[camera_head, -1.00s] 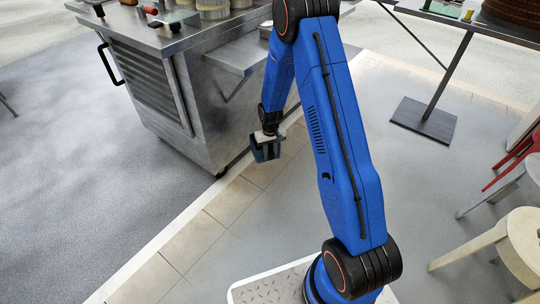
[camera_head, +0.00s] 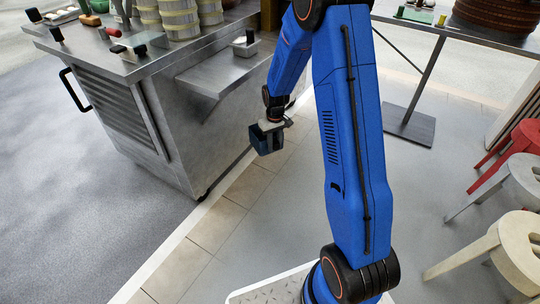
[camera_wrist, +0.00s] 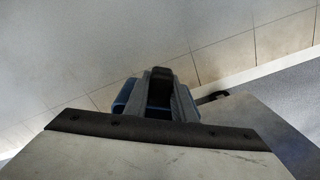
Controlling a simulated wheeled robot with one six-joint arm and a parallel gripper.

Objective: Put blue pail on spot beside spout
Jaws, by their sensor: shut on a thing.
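The blue pail (camera_head: 266,141) is a small dark-blue container hanging in the air over the tiled floor strip, right of the metal cart. My gripper (camera_head: 270,127) is shut on it from above. In the wrist view, blue edges of the pail (camera_wrist: 121,99) show on both sides of my gripper (camera_wrist: 160,88); the rest of it is hidden behind the jaws. I cannot make out a spout or a marked spot beside one.
The metal cart (camera_head: 160,110) carries steamer stacks (camera_head: 180,18) and several small tools. Its side shelf (camera_head: 215,72) bears a small pale container with a dark handle (camera_head: 244,43). A table with a brown steamer (camera_head: 495,17) stands at right. Stools (camera_head: 515,255) line the right edge.

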